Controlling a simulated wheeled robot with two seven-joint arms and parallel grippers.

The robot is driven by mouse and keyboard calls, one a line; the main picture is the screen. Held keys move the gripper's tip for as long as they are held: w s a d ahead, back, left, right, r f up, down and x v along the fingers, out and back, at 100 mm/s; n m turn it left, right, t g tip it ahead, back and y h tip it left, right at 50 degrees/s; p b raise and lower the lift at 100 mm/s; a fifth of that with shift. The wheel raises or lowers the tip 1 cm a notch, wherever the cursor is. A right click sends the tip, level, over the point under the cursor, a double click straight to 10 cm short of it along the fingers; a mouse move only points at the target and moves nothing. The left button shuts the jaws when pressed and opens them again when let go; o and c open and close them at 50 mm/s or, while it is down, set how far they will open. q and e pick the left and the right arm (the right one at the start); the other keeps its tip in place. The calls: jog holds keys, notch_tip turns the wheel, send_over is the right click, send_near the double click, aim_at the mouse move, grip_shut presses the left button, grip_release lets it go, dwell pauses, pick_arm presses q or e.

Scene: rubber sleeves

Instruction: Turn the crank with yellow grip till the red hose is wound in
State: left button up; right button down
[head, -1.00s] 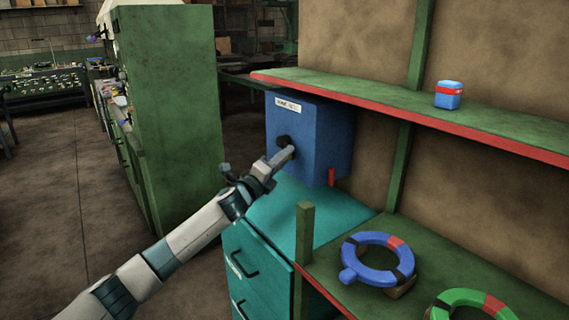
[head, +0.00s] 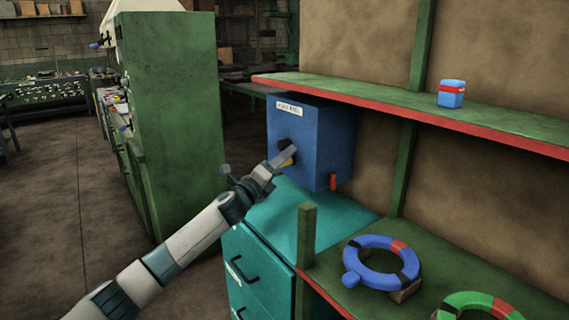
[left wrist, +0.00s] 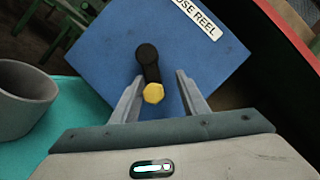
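The blue hose reel box (head: 330,140) stands on the teal cabinet, with its white label at the top of its front. Its black crank (left wrist: 148,62) turns out from the front face and ends in a yellow grip (left wrist: 153,93); the grip also shows partly in the head view (head: 288,161). My left gripper (left wrist: 158,78) is open, one finger on each side of the yellow grip, with gaps visible on both sides. A short red hose piece (head: 333,182) hangs at the box's lower right side. My right gripper is out of view.
A green shelf (head: 400,98) with a red edge runs close above and right of the box. A green post (head: 306,235) rises beside the teal cabinet (head: 265,262). Blue (head: 352,281) and green (head: 447,312) rings lie on the lower shelf. Floor at left is clear.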

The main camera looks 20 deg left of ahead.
pick_arm(q)
jog(key=shift+s+f, duration=0.1)
jog(key=shift+f, duration=0.3)
jog(key=shift+s+a+f, duration=0.15)
jog(key=shift+s+f, duration=0.05)
jog(key=shift+s, duration=0.25)
jog(key=b+v, duration=0.3)
jog(key=v, duration=1.3)
jog(key=shift+s+r, duration=0.2)
jog(key=shift+r, duration=0.15)
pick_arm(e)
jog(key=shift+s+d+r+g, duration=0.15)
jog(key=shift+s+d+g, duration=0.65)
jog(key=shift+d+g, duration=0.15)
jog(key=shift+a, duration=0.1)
